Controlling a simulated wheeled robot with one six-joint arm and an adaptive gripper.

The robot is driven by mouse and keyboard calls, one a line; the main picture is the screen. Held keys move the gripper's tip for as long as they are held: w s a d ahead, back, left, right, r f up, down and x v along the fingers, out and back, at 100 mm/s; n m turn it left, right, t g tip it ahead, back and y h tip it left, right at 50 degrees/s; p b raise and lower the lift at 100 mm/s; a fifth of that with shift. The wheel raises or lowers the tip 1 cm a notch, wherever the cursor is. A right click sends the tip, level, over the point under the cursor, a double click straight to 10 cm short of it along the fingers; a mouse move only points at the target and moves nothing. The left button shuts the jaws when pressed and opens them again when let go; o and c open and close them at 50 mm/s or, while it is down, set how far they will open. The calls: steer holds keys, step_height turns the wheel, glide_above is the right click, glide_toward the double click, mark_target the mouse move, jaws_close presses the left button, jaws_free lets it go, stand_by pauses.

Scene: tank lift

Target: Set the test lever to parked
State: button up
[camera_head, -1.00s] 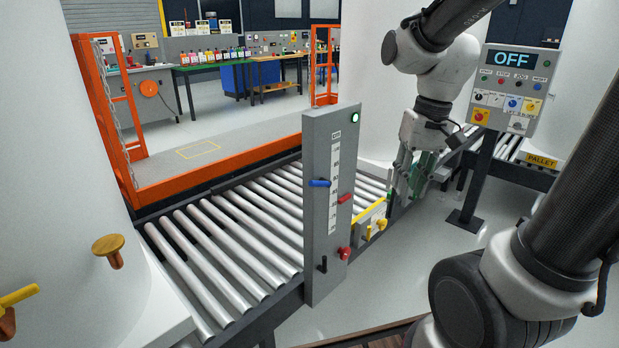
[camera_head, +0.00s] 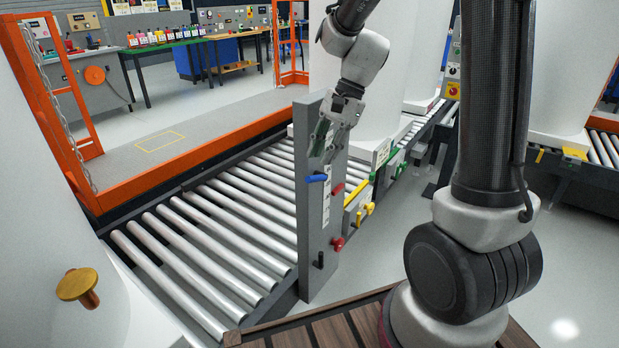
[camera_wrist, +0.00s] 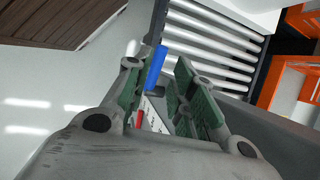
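A grey upright panel (camera_head: 308,228) with a scale stands at the near side of the roller conveyor. It carries a blue handle (camera_head: 317,178), a red handle (camera_head: 337,189), a red knob (camera_head: 338,243) and a small black lever (camera_head: 319,260) low down. I cannot read which one is the test lever. My gripper (camera_head: 322,140) hangs at the panel's top, just above the blue handle, and hides the scale's upper part. In the wrist view its green-padded fingers (camera_wrist: 160,78) are apart, with the blue handle (camera_wrist: 156,66) close to the left finger. I cannot tell whether they touch.
The roller conveyor (camera_head: 205,232) runs behind the panel, with an orange frame (camera_head: 180,160) beyond it. Yellow handles (camera_head: 362,210) sit just right of the panel. A yellow knob (camera_head: 77,284) stands at left. Open floor (camera_head: 380,250) lies right of the panel.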

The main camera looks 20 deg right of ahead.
mark_target(311, 179)
steer(key=shift+x, duration=3.95)
steer(key=shift+s, duration=0.1)
jaws_close()
